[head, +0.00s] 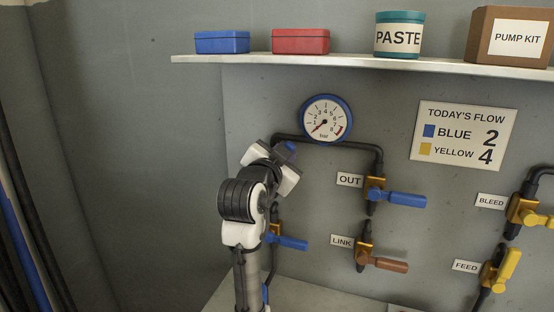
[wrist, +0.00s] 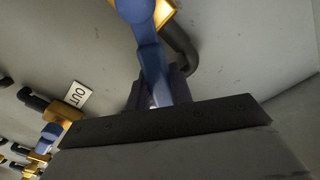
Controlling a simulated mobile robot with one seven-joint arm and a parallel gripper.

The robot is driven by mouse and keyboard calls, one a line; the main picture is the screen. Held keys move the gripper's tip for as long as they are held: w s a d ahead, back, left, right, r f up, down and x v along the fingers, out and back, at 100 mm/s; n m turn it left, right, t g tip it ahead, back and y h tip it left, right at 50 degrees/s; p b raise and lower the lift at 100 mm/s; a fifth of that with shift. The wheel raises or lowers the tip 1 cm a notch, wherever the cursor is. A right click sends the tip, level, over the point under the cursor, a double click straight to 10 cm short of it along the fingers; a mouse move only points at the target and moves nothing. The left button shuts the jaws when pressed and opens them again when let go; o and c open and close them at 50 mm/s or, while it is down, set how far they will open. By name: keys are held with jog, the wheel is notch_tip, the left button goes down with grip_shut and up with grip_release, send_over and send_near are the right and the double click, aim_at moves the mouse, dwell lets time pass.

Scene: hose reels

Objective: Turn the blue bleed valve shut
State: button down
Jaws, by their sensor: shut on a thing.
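The blue bleed valve shows in the wrist view as a blue lever (wrist: 152,62) running from a brass body (wrist: 164,12) down between my dark fingers. My gripper (wrist: 158,90) is shut on this lever. In the head view my gripper (head: 284,158) is at the upper left of the pipework, below and left of the gauge. Only a small blue piece of the lever (head: 291,146) shows there. My gripper and wrist hide the valve body and its label.
A blue-levered OUT valve (head: 376,190) and a brown-levered LINK valve (head: 366,258) are to the right. Another blue lever (head: 290,242) sits below my gripper, close to my arm. A pressure gauge (head: 325,119) is just above. A shelf (head: 350,63) with boxes overhangs the panel.

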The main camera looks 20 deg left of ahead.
jog(key=d+f+m+b, duration=0.1)
jog(key=m, duration=0.1)
jog(key=d+f+m+b, duration=0.1)
jog(key=b, duration=0.1)
jog(key=shift+m, duration=0.4)
jog(key=f+m+b, duration=0.1)
jog(key=m+b, duration=0.1)
jog(key=shift+s+d+f+m, duration=0.1)
jog(key=shift+d+f+m, duration=0.2)
jog(key=shift+d+f, duration=0.1)
jog(key=shift+d+f+m+b, duration=0.2)
jog(key=shift+f+m+b, duration=0.5)
jog(key=shift+m+b, duration=0.5)
jog(key=shift+d+f+m+b, duration=0.2)
jog(key=shift+f+m+b, duration=0.45)
jog(key=shift+m+b, duration=0.55)
jog(key=c, duration=1.2)
grip_release()
jog(key=shift+c, duration=0.2)
jog(key=s+b, duration=0.1)
jog(key=s, duration=1.2)
jog(key=shift+s+a, duration=0.25)
jog(key=shift+s, duration=0.15)
